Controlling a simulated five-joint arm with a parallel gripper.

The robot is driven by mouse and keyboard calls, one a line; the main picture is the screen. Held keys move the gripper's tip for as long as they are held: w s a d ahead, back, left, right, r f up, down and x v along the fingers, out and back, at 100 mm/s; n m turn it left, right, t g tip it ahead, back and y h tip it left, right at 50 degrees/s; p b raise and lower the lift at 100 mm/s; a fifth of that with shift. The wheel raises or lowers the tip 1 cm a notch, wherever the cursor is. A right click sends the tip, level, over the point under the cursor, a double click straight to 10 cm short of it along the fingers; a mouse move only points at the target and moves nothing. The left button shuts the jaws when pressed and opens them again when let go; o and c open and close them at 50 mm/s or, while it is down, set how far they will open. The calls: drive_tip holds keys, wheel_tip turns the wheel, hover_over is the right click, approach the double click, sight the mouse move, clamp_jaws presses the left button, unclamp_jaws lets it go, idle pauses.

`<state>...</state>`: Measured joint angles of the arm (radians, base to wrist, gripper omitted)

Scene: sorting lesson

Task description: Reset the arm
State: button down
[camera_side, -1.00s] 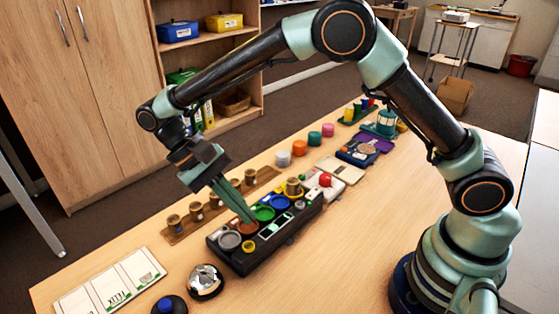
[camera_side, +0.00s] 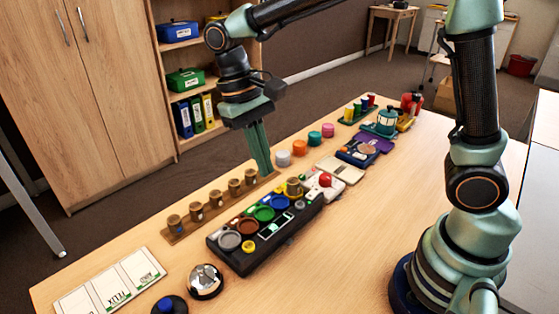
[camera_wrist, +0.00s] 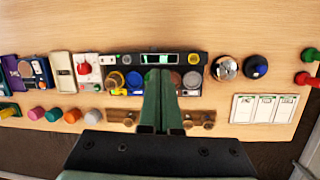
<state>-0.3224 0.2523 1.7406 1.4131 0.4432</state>
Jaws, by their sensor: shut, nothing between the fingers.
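My gripper (camera_side: 264,170) hangs above the table with its green fingers pointing down and pressed together, empty. In the side view its tips are near the far right end of a wooden rack (camera_side: 222,209) with several brown cylinders. In the wrist view the closed fingers (camera_wrist: 160,75) cover part of the rack and reach in the picture toward the black sorting console (camera_wrist: 193,59). I cannot tell exactly how high the tips are above the table. The console (camera_side: 287,234) has coloured round wells and a small display, and lies in front of the rack.
A silver bell (camera_side: 205,281), a blue-topped button (camera_side: 169,305) and a white three-panel card (camera_side: 110,282) are at the near left. A red-knobbed box (camera_side: 324,184), coloured cylinders (camera_side: 300,147) and a teal lantern (camera_side: 386,121) stand farther right. The table's front right (camera_side: 350,260) is clear.

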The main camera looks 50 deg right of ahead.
drive_tip(key=s+d+r+t, duration=0.2)
drive_tip(key=d+t, duration=0.2)
drive_tip(key=d, duration=0.1)
drive_tip(key=s+d+r+n+t+y, duration=0.1)
drive_tip(key=s+d+r+t, duration=0.2)
drive_tip(key=d, duration=0.3)
drive_tip(key=shift+s+d+t, duration=0.15)
drive_tip(key=shift+d+t, duration=0.05)
drive_tip(key=shift+t, duration=0.5)
idle(0.6)
